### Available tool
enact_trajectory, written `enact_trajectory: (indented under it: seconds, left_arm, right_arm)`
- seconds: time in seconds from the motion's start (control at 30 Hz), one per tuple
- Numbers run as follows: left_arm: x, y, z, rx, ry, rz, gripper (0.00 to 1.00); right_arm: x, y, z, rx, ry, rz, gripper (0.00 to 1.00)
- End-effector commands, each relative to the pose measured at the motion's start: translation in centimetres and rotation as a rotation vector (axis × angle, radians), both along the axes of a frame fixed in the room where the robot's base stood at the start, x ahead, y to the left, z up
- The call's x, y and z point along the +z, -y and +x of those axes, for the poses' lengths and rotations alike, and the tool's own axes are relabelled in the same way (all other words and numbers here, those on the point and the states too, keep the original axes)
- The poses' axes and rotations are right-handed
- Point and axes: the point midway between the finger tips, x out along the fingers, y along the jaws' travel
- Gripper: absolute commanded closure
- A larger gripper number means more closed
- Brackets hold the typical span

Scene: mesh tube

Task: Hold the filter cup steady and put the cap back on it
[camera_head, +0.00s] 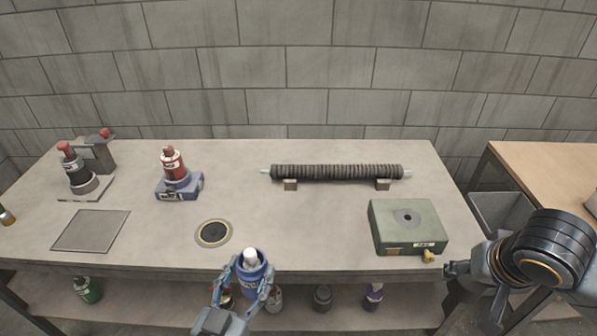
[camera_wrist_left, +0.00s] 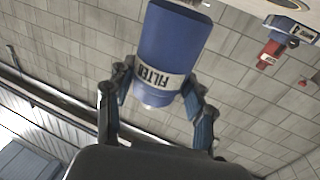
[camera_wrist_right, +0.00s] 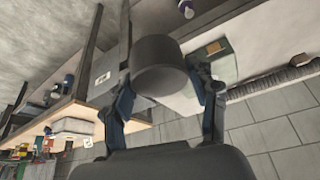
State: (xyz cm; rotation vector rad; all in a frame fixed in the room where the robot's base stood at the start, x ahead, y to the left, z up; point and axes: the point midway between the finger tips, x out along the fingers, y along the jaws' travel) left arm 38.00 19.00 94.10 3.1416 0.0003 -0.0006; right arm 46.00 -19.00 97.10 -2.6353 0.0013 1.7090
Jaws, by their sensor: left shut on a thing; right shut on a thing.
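The filter cup (camera_head: 245,279) is blue, with a white piece showing in its top. My left gripper (camera_head: 253,276) is shut around its sides in front of the table's front edge. In the left wrist view the cup (camera_wrist_left: 172,40) fills the space between the fingers, and its FILTER label reads upside down. My right gripper (camera_wrist_right: 160,78) is shut on a dark grey round cap (camera_wrist_right: 160,65) in the right wrist view. In the head view my right arm is at the lower right, well apart from the cup.
A green box (camera_head: 395,235) with a round top opening stands at the table's right. A ribbed tube (camera_head: 337,172) lies on two blocks behind. A gold-ringed dark disc (camera_head: 213,233) lies near the cup. A red bottle on a blue base (camera_head: 172,165) stands left. The centre is clear.

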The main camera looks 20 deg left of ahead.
Motion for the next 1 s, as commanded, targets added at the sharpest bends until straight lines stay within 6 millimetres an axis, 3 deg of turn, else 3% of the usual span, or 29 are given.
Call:
enact_trajectory:
  seconds: [0.27, 0.73, 1.0]
  left_arm:
    - [0.3, 1.8, 0.9, -0.092, 0.006, 0.003, 1.00]
    - [0.9, 10.3, 4.5, -0.517, 0.008, 0.008, 1.00]
    - [1.1, 13.3, 5.7, -0.662, 0.005, 0.003, 1.00]
  right_arm:
    - [0.0, 0.0, 0.0, 0.000, 0.000, 0.000, 0.63]
    - [0.0, 0.0, 0.0, 0.001, 0.000, 0.000, 0.63]
    - [0.0, 0.0, 0.0, 0.001, 0.000, 0.000, 0.63]
